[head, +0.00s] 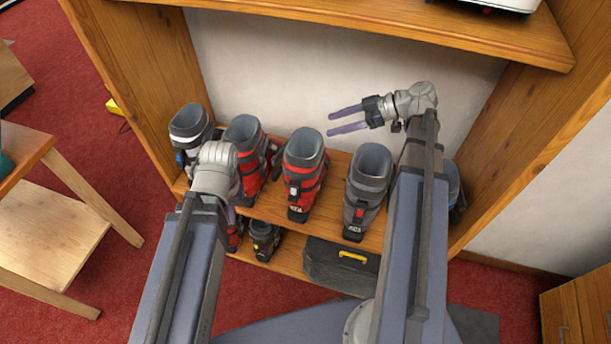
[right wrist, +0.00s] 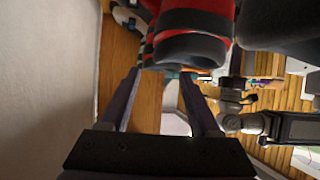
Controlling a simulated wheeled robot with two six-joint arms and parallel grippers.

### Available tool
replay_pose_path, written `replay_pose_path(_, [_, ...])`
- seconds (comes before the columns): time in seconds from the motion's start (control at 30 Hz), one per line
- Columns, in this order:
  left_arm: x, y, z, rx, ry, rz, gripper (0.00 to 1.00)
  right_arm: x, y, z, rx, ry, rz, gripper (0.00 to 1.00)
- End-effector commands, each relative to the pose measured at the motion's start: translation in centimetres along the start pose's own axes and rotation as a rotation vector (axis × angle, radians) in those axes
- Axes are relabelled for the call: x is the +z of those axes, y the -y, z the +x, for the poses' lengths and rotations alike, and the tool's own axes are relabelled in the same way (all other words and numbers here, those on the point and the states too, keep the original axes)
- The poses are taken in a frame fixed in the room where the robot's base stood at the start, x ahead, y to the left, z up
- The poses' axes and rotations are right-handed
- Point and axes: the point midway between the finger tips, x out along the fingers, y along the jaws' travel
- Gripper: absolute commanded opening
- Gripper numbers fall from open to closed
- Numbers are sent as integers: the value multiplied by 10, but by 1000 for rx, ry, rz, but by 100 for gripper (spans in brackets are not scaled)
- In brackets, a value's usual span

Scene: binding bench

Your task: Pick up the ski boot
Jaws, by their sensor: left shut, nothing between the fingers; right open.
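Several ski boots stand upright in a row on the wooden shelf (head: 270,207): a white-grey one (head: 190,122), a red one (head: 246,140), a middle red one (head: 303,172) and a grey one (head: 366,188). A blue-grey one (head: 455,190) is mostly hidden by my right arm. My right gripper (head: 331,123) is open and empty, above and behind the middle red boot, near the back wall. In the right wrist view a red boot's cuff (right wrist: 190,38) lies just beyond the open fingers (right wrist: 158,85). My left gripper (head: 233,214) is shut, largely hidden by its wrist, in front of the left red boot.
An upper shelf board (head: 400,22) overhangs the boots, and side panels (head: 150,90) close the bay. The lower shelf holds a small dark boot (head: 263,240) and a black case (head: 335,268) with a yellow handle. A wooden table (head: 50,225) stands left.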

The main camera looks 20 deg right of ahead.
Motion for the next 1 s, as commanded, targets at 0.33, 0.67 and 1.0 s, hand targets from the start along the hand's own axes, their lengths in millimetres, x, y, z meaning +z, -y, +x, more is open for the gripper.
replay_pose_path(0.33, [-1,-1,11,0,0,0,0,3,0,18,-2,-1,-3,63])
replay_pose_path(0.67, [-1,-2,19,0,0,0,0,3,-2,34,-1,-1,-1,63])
replay_pose_path(1.0, [-3,-4,42,0,0,1,0,6,-7,77,-2,-1,-2,63])
